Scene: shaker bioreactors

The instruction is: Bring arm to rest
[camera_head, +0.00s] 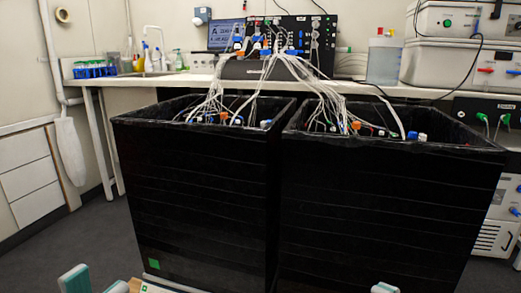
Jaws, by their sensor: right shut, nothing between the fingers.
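My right gripper (385,288) shows only as a small pale tip at the bottom edge, right of the middle. It is shut and empty, in front of the right black bin; the rest of it and its arm are out of the frame. At the bottom left, two pale teal pads look like the fingertips of my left gripper (97,286). They stand apart with a gap between them, and nothing shows in the gap. The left arm is cut off below.
Two large black bins (195,190) (385,205) stand side by side ahead, with white tubes running up to a black control unit (323,35). A white bench (150,80) carries a laptop and bottles. Dark floor (60,240) is clear at left.

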